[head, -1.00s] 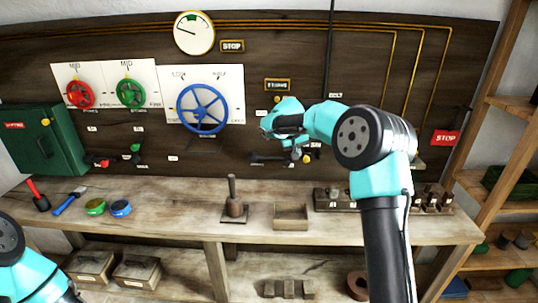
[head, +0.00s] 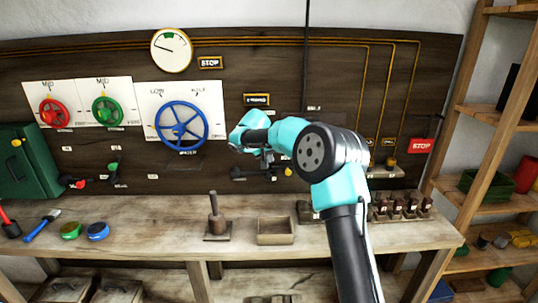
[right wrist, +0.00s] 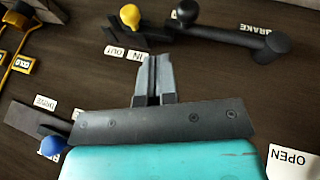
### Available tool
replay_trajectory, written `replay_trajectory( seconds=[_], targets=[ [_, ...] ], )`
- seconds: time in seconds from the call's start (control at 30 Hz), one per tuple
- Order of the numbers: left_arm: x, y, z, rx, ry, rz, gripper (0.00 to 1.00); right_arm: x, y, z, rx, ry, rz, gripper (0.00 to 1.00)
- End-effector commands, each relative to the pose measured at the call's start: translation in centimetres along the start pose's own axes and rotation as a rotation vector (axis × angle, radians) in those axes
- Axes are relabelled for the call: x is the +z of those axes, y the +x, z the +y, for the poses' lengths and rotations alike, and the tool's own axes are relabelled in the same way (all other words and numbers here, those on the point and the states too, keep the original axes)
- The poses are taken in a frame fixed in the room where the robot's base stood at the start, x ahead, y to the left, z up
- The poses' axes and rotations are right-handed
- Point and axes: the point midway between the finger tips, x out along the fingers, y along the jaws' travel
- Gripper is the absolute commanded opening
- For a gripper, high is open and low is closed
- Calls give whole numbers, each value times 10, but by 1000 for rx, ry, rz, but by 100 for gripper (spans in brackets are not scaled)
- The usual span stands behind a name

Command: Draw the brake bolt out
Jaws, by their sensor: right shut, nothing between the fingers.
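The brake bolt has a round yellow knob (head: 288,171) on a dark bar at the back board. In the right wrist view the yellow knob (right wrist: 130,15) is at the top, by the IN and OUT labels (right wrist: 136,53). The black brake lever (head: 245,173) lies beside it in the head view; in the right wrist view the lever (right wrist: 230,36) runs to the right, near the BRAKE label. My right gripper (right wrist: 153,62) is shut and empty, apart from the knob. In the head view the right gripper (head: 268,160) is left of the knob. My left gripper is out of view.
A blue handwheel (head: 182,126) is on the board to the left. A blue knob (right wrist: 52,146) shows at the lower left of the right wrist view. On the bench stand an upright wooden-handled tool (head: 216,215) and an open box (head: 276,232).

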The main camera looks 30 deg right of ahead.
Motion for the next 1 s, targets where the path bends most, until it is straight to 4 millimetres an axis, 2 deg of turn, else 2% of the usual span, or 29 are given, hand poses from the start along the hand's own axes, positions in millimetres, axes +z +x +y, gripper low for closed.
replay_trajectory(
  seconds=[0.1,0.37,0.5,0.7,1.0],
  targets=[
    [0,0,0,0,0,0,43,1,22,0,1,-1,-3,0],
    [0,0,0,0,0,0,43,0,66,0,0,0,-2,0],
    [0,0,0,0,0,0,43,4,79,16,0,0,0,0],
    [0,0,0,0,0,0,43,6,90,26,-1,-1,2,0],
    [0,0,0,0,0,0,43,6,91,27,-2,-1,2,0]
  ],
)
